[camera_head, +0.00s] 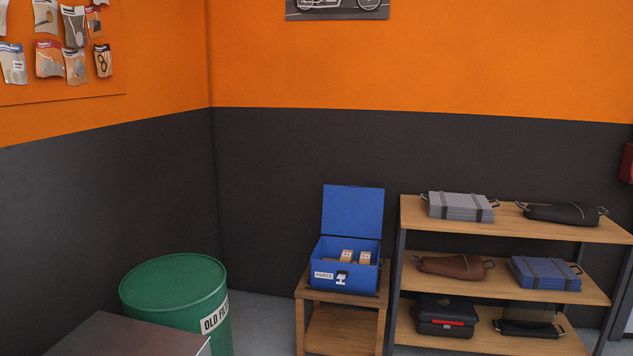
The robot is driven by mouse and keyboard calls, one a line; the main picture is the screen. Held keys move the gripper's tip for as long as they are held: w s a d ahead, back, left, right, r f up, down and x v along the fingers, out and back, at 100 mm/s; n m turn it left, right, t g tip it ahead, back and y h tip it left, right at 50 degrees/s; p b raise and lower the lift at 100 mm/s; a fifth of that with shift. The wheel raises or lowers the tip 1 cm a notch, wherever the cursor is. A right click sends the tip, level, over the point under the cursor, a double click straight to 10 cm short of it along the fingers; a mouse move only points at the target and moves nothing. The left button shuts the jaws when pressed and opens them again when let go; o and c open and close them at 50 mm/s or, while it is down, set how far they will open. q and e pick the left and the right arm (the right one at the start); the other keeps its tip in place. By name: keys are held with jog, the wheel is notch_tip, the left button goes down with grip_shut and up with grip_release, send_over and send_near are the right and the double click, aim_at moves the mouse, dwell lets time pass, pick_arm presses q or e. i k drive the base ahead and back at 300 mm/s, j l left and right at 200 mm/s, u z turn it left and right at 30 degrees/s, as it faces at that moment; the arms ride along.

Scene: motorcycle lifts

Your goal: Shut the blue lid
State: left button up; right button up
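A blue box (342,282) with a white "PARTS" label and a pale latch on its front stands on a small wooden table (340,330). Its blue lid (352,211) stands open, raised upright at the back of the box. Small tan cartons (357,257) show inside the box. Neither of my grippers shows in the head view.
Right of the table is a wooden shelf unit (520,223) with cases and bags on several levels. A green drum (176,284) stands at the left, behind a dark flat-topped surface (125,337). Some grey floor (262,318) is clear between drum and table.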

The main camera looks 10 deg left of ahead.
aim_at(353, 211)
jog(key=i+l+u, duration=0.1)
jog(key=i, duration=0.4)
jog(key=i+l, duration=0.25)
jog(key=i, duration=0.2)
jog(key=i+l+u, duration=0.15)
jog(key=i, duration=0.35)
jog(key=i+l, duration=0.3)
jog(key=i, duration=0.15)
jog(key=i+l+u, duration=0.15)
jog(key=i, duration=0.3)
jog(key=i+u, duration=0.1)
jog(key=i, duration=0.3)
jog(key=i+l+u, duration=0.1)
jog(key=i, duration=0.35)
